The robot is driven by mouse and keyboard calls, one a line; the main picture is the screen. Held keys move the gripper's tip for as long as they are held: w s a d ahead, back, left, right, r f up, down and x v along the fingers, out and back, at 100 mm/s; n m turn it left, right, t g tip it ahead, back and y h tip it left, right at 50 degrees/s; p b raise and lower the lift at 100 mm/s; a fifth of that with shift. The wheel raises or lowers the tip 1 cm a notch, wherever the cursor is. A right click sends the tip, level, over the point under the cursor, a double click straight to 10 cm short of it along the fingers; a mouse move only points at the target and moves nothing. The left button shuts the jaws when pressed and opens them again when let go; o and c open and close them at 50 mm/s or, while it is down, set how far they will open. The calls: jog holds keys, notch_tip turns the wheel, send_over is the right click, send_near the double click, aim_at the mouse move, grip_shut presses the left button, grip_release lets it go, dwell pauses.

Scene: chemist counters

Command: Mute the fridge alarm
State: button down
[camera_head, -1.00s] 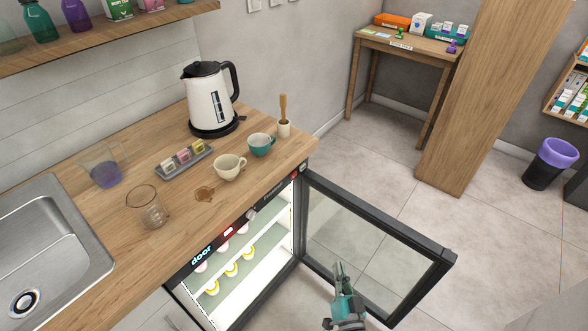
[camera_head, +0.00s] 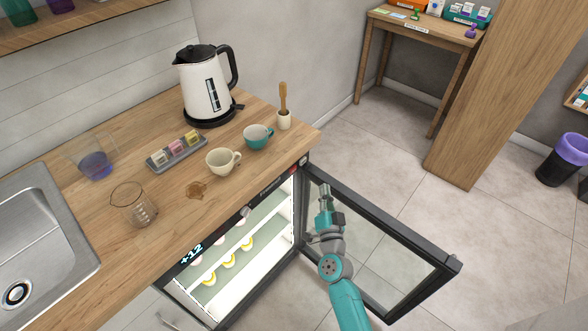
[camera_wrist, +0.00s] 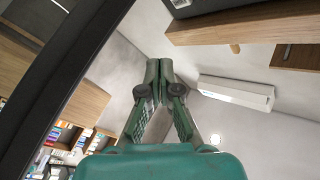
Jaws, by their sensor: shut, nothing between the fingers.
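The under-counter fridge (camera_head: 222,296) stands with its glass door (camera_head: 385,245) swung open to the right. Its dark top strip carries a lit display (camera_head: 191,254) reading "+12". A round pale knob (camera_head: 245,212) sits mid-strip, and a small red mark (camera_head: 294,170) and another round pale part (camera_head: 304,160) sit near its right end. I cannot tell which part mutes the alarm. My gripper (camera_head: 323,188) is shut and empty, pointing up in front of the open door, just right of the strip's right end. Its closed fingertips also show in the wrist view (camera_wrist: 159,66).
Lit shelves inside hold several yellow-rimmed items. Open floor lies right of the door.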

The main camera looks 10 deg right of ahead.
jog(key=shift+w+a, duration=0.85)
jog(key=shift+w, duration=0.3)
jog(key=shift+w+a, duration=0.9)
jog(key=shift+w, duration=0.3)
jog(key=shift+w+a, duration=0.85)
jog(key=shift+w, duration=0.3)
jog(key=shift+w+a, duration=0.15)
jog(key=shift+w, duration=0.05)
jog(key=shift+w+a, duration=0.1)
jog(key=shift+w, duration=0.1)
jog(key=shift+w+a, duration=0.3)
jog(key=shift+w, duration=0.05)
jog(key=shift+s+d, duration=0.55)
jog(key=shift+s, duration=0.2)
jog(key=shift+s+d, duration=0.75)
jog(key=shift+s, duration=0.25)
jog(key=shift+s+d, duration=0.7)
jog(key=shift+s, duration=0.3)
